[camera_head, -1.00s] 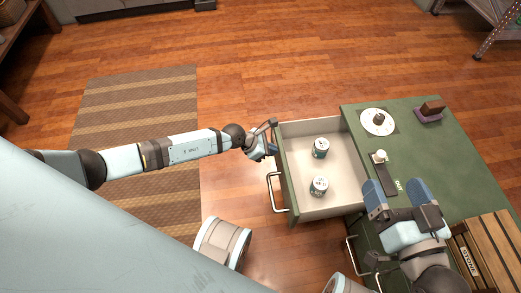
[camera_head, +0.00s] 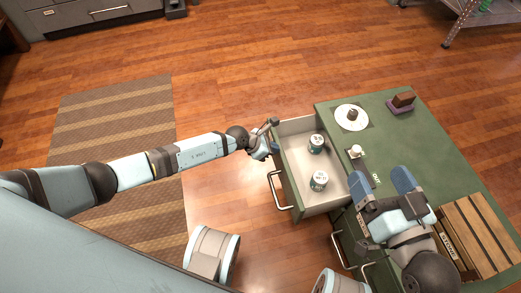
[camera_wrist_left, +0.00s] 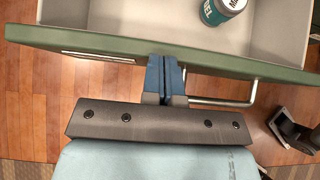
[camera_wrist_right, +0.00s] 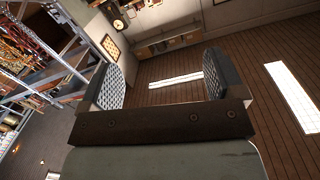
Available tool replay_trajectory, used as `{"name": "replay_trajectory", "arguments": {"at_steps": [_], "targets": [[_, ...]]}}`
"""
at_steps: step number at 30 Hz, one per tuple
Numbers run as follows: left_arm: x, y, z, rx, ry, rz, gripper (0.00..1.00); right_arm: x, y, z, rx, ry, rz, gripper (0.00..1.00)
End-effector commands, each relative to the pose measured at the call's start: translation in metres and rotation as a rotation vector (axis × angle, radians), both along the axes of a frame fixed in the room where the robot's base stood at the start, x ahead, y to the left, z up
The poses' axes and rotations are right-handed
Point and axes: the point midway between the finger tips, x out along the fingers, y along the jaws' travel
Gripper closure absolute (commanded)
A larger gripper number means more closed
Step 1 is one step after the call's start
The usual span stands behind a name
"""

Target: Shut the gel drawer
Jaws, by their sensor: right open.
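The gel drawer (camera_head: 297,162) stands partly open from the green cabinet, with two dark-labelled cans inside: a rear can (camera_head: 316,143) and a front can (camera_head: 319,181). Its metal handle (camera_head: 279,192) is on the front panel. My left gripper (camera_head: 273,147) is at the outer face of the panel. In the left wrist view its fingers (camera_wrist_left: 166,76) are together against the green drawer front (camera_wrist_left: 95,41), beside the handle (camera_wrist_left: 225,103), not around it. My right gripper (camera_head: 381,183) is open and empty above the cabinet top; it also shows in the right wrist view (camera_wrist_right: 162,80).
The cabinet top (camera_head: 430,150) holds a white plate (camera_head: 351,117), a small white item (camera_head: 355,151), a dark block on a purple base (camera_head: 401,102) and a slatted wooden crate (camera_head: 482,232). A striped rug (camera_head: 120,120) lies on the floor at left.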

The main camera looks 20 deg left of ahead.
Motion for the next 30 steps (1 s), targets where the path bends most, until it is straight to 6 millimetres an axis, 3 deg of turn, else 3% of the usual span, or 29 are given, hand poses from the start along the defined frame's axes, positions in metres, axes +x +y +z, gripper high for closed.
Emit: {"name": "replay_trajectory", "arguments": {"at_steps": [7,15,22,30], "targets": [[0.037,-0.056,-0.001,-0.001,-0.002,-0.003,1.00,-0.001,0.001,-0.007,0.002,0.012,0.000,0.12],[0.066,-0.099,-0.002,0.000,-0.001,-0.002,1.00,-0.002,0.003,-0.025,-0.023,0.064,0.020,0.12],[0.078,-0.116,-0.002,0.002,0.001,-0.001,1.00,0.003,0.000,-0.019,-0.047,0.017,0.018,0.12],[0.082,-0.121,-0.001,0.002,0.001,-0.001,1.00,0.004,-0.001,-0.016,-0.056,0.002,0.019,0.12]]}}
